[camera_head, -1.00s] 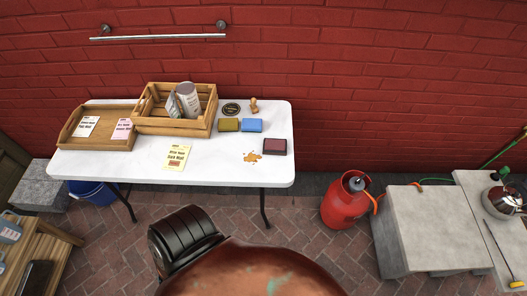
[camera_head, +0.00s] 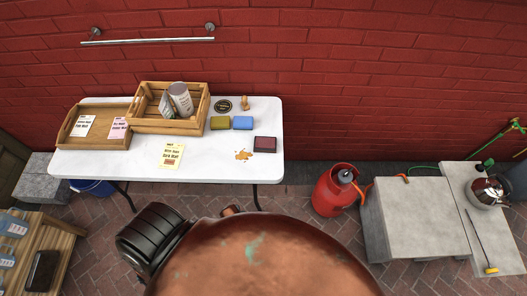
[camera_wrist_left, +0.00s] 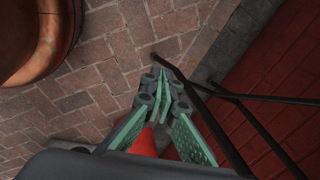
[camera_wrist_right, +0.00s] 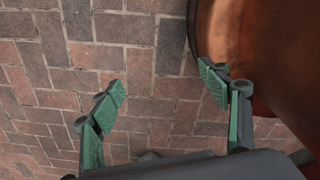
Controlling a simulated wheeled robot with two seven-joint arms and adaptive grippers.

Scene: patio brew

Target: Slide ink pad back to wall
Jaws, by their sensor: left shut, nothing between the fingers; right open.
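The ink pad (camera_head: 265,144) is a dark, flat block with a maroon top. It lies on the white table (camera_head: 215,167) near its right end, in front of the red brick wall (camera_head: 330,110), with bare tabletop behind it. In the left wrist view my left gripper (camera_wrist_left: 166,88) is shut and empty above the brick paving. In the right wrist view my right gripper (camera_wrist_right: 165,85) is open and empty, also over paving. Neither gripper shows in the head view, and both are away from the ink pad.
A wooden crate (camera_head: 145,124) stands further left. A red gas bottle (camera_head: 333,192) stands right of the table.

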